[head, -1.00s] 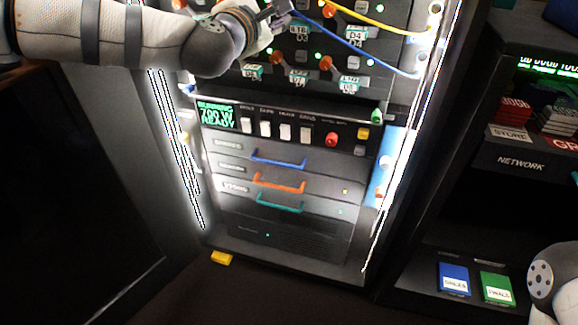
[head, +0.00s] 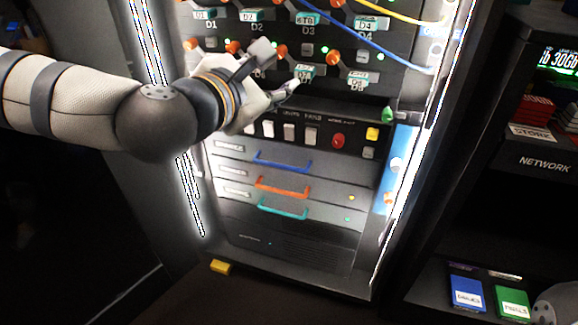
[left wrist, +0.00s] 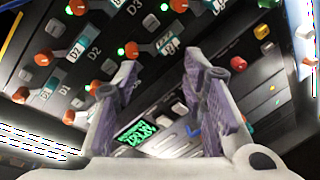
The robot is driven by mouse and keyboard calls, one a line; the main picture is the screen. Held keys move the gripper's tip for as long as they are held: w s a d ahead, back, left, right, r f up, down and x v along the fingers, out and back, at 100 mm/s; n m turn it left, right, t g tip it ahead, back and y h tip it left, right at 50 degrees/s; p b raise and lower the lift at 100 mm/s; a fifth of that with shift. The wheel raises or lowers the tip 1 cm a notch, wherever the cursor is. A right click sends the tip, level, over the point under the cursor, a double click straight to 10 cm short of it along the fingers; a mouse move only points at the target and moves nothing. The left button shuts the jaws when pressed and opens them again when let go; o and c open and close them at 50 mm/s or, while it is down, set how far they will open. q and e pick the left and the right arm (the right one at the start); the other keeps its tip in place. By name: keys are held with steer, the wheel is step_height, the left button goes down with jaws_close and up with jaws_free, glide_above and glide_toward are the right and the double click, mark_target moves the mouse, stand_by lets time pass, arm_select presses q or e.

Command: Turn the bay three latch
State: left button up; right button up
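The panel carries two rows of teal-labelled bay latches with orange knobs. The D3 latch (head: 304,18) is in the upper row of the head view, between D2 and D4. The D3 marking also shows at the top of the left wrist view (left wrist: 134,7). My left gripper (head: 279,70) is in front of the lower latch row, below and left of D3. In the left wrist view my left gripper (left wrist: 160,76) has its two fingers apart with nothing between them. Whether a finger touches a lower latch cannot be told.
A blue cable (head: 372,45) and a yellow cable (head: 400,14) cross the upper right of the panel. Below are switches, a red button (head: 338,140) and drawers with coloured handles. A shelf with blue (head: 467,293) and green boxes (head: 512,303) stands right.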

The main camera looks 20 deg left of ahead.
arm_select(q)
steer(key=s+d+f+m+g, duration=0.1)
steer(key=s+d+f+m, duration=0.1)
steer(key=f, duration=0.5)
steer(key=s+d+f+m+g+h, duration=0.1)
steer(key=s+d+f+m+g, duration=0.1)
steer(key=f, duration=0.5)
steer(key=shift+s+d+f+m+g, duration=0.15)
steer(key=shift+f+m+g, duration=0.2)
steer(key=shift+m, duration=0.15)
